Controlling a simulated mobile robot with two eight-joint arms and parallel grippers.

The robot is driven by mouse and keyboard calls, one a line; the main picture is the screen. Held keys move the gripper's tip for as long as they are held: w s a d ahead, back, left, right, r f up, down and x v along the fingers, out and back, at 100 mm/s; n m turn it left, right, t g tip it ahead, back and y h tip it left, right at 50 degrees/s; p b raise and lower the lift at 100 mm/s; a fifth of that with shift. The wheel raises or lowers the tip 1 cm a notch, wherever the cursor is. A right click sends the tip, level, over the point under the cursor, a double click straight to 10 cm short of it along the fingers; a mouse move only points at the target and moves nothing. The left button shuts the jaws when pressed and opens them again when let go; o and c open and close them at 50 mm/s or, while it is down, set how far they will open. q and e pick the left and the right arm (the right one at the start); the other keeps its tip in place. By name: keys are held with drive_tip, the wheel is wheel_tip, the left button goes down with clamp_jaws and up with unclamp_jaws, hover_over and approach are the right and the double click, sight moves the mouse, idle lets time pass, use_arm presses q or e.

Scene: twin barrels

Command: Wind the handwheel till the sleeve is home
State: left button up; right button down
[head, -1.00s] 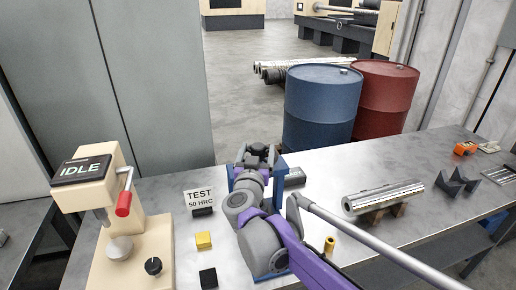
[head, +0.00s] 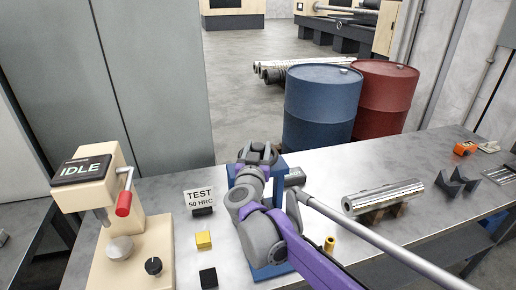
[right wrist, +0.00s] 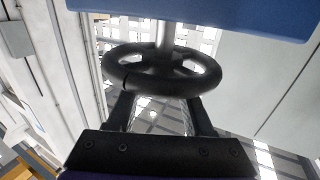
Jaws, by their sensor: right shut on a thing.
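The black handwheel (right wrist: 165,72) shows in the right wrist view on a metal shaft, below the edge of a blue frame (right wrist: 200,15). My right gripper (right wrist: 163,98) is shut on the handwheel's rim, with one dark finger on either side. In the head view my right gripper (head: 258,155) is at the top of the blue frame (head: 290,161), and my arm hides most of the frame and wheel. A short silver cylinder (head: 296,177), perhaps the sleeve, shows just right of the frame. I cannot tell how far it is seated. My left gripper is out of view.
A cream tester (head: 98,185) reading IDLE stands at left, near a yellow block (head: 204,240) and a black block (head: 208,278). A long grey rod (head: 380,242) crosses the right side. A steel bar (head: 385,196) rests on supports. Two barrels (head: 320,105) stand behind the bench.

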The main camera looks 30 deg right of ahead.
drive_tip(key=shift+h, duration=0.3)
drive_tip(key=m+g+h, duration=0.2)
drive_tip(key=m+g, duration=0.1)
drive_tip(key=shift+w+a+h, duration=0.1)
drive_tip(key=shift+h, duration=0.3)
drive_tip(key=m+g+h, duration=0.2)
drive_tip(key=g, duration=0.2)
drive_tip(key=shift+m, duration=0.4)
drive_tip(key=m+g, duration=0.1)
drive_tip(key=g, duration=0.1)
drive_tip(key=m+g+h+p, duration=0.1)
drive_tip(key=m+g, duration=0.1)
drive_tip(key=g, duration=0.1)
drive_tip(key=shift+h, duration=0.3)
drive_tip(key=shift+m+g+p, duration=1.2)
drive_tip(key=shift+m+g, duration=0.6)
drive_tip(key=shift+g, duration=1.1)
drive_tip(key=shift+c, duration=1.4)
unclamp_jaws()
